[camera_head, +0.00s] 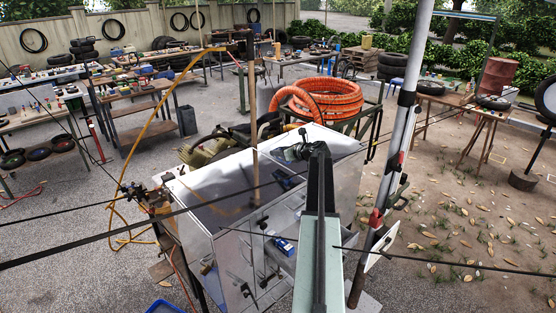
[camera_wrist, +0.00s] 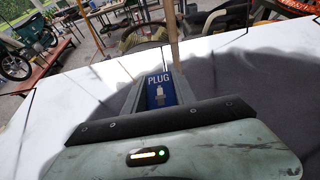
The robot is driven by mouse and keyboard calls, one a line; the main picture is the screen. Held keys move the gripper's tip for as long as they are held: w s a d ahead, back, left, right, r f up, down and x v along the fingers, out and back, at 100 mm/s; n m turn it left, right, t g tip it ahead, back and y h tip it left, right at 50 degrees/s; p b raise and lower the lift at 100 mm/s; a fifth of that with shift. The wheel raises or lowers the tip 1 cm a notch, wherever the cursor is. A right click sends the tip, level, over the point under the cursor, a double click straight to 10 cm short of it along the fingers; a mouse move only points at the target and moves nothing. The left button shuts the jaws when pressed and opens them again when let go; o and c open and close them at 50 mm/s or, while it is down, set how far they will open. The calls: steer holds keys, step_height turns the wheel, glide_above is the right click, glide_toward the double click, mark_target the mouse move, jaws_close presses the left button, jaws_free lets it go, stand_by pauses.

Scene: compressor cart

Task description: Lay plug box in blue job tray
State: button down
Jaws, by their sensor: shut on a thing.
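The plug box (camera_wrist: 158,92) is small and blue, with a white "PLUG" label and a spark plug picture. In the wrist view it sits between the fingers of my gripper (camera_wrist: 157,100), which is shut on it. The dark gripper body hides the box's near end. A blue tray (camera_head: 165,307), probably the job tray, shows at the bottom edge left of the cart, largely cut off. I cannot see its inside.
A wooden post (camera_head: 253,110) stands by the cart top, just beyond the box. A blue item (camera_head: 284,247) lies on the cart's open front side. An orange hose coil (camera_head: 325,97) stands behind the cart. Workbenches (camera_head: 140,92) are at the back left; gravel left of the cart is open.

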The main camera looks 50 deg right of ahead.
mark_target(278, 162)
steer(key=shift+w+d, duration=0.4)
steer(key=shift+w, duration=0.15)
steer(key=f+b, duration=0.4)
steer(key=shift+w+d, duration=0.2)
steer(key=shift+w, duration=0.05)
steer(key=shift+r, duration=0.15)
steer(key=shift+f, duration=0.2)
steer(key=c, duration=1)
jaws_free()
steer(key=shift+r, duration=0.2)
steer(key=shift+s+r+p, duration=0.25)
steer(key=shift+s+p, duration=0.05)
steer(key=shift+p, duration=0.1)
steer(key=p+v, duration=0.4)
steer(key=v, duration=0.7)
steer(key=shift+s, duration=0.2)
